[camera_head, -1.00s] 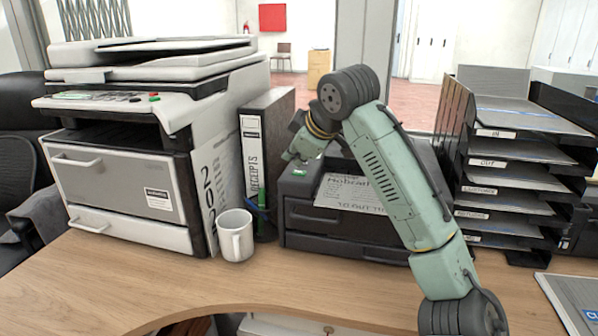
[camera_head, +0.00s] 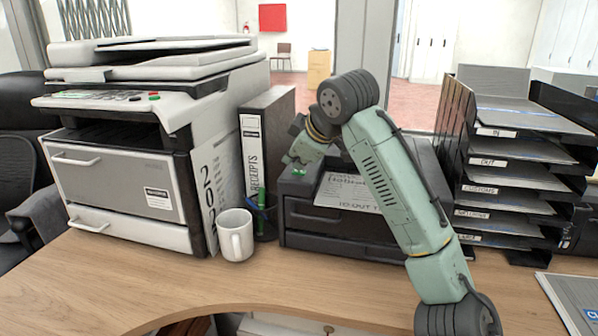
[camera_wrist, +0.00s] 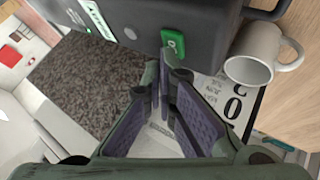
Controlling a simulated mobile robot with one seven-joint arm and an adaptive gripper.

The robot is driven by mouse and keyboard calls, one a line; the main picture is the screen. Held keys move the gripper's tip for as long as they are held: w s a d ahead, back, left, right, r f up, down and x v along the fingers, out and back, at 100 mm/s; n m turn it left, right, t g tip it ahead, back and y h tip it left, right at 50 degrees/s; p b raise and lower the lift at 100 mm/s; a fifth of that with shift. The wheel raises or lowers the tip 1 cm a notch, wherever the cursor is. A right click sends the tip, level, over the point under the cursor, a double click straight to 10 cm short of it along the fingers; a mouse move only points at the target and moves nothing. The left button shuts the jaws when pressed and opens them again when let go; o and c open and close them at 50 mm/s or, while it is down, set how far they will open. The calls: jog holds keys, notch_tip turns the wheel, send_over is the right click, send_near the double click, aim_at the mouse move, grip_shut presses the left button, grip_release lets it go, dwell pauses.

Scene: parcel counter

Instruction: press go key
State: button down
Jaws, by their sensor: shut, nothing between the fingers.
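The green key (camera_wrist: 174,47) with pale lettering sits on the dark machine (camera_wrist: 120,22) in the wrist view; the lettering is too small to read surely. In the head view the green key (camera_head: 299,171) shows at the left front of the dark machine (camera_head: 320,217). My gripper (camera_wrist: 167,64) is shut and empty, its fingertips just beside the key in the wrist view. Whether they touch it I cannot tell. In the head view my gripper (camera_head: 288,160) is just above and left of the key, its tips small.
A white mug (camera_head: 236,240) and a pen cup (camera_head: 264,222) stand left of the dark machine. The receipts binder (camera_head: 253,150) and copier (camera_head: 115,190) are further left. A tray rack (camera_head: 505,165) stands right. The front counter (camera_head: 160,285) is clear.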

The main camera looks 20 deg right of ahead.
aim_at(296, 173)
jog(key=shift+f, duration=0.2)
dwell(0.6)
jog(key=shift+r, duration=0.1)
jog(key=shift+r+p, duration=0.55)
jog(key=shift+p, duration=0.1)
notch_tip(296, 173, up, 6)
jog(key=p, duration=0.5)
dwell(0.7)
